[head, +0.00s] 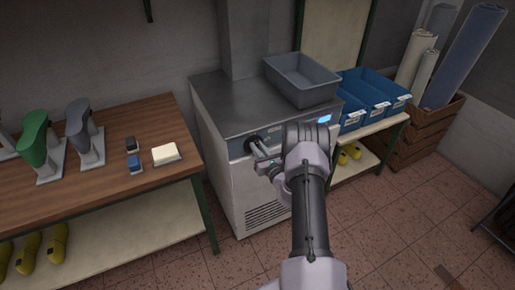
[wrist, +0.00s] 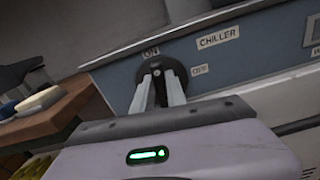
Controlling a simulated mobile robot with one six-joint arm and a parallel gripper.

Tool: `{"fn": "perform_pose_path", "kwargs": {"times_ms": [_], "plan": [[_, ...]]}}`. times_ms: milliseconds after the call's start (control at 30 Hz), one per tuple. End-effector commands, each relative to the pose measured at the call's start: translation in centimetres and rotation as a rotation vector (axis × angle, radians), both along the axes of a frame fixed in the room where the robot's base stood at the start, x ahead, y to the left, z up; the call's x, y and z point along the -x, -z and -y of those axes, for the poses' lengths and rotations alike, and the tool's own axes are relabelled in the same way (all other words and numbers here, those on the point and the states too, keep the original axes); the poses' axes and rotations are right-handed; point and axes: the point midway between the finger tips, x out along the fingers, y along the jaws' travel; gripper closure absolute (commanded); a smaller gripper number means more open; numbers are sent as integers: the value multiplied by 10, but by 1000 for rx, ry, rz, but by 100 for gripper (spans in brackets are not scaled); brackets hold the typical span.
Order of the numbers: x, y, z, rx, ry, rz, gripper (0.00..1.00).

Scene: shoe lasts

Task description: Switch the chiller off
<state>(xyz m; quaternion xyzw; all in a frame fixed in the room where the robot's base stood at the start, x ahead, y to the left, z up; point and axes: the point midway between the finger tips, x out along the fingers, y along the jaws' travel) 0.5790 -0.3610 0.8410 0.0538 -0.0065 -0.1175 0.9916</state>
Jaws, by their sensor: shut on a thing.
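The chiller (head: 232,185) is a pale cabinet with a steel top and a blue-grey control band. A round black knob (wrist: 145,68) sits on that band, with an ON label (wrist: 151,52) above it and what looks like an OFF label (wrist: 199,70) to its right in the wrist view. A CHILLER label (wrist: 218,37) is farther right. My gripper (head: 254,149) is at the left part of the band, and its fingers (wrist: 157,92) are shut on the knob. The fingers hide part of the knob, so I cannot tell which label it points to.
A grey bin (head: 302,82) stands on the chiller top. A wooden bench (head: 125,185) with shoe lasts is at the left. Blue bins (head: 372,100) are on a shelf at the right, beside a wooden crate (head: 425,135) of rolls. The tiled floor (head: 390,225) in front is mostly clear.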

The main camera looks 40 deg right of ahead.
Motion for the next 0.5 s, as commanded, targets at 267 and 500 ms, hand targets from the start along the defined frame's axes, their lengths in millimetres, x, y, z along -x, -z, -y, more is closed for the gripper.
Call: {"fn": "perform_pose_path", "kwargs": {"times_ms": [267,500], "plan": [[1,2,3,-228,0,54,100],[2,3,5,-451,0,106,100]]}}
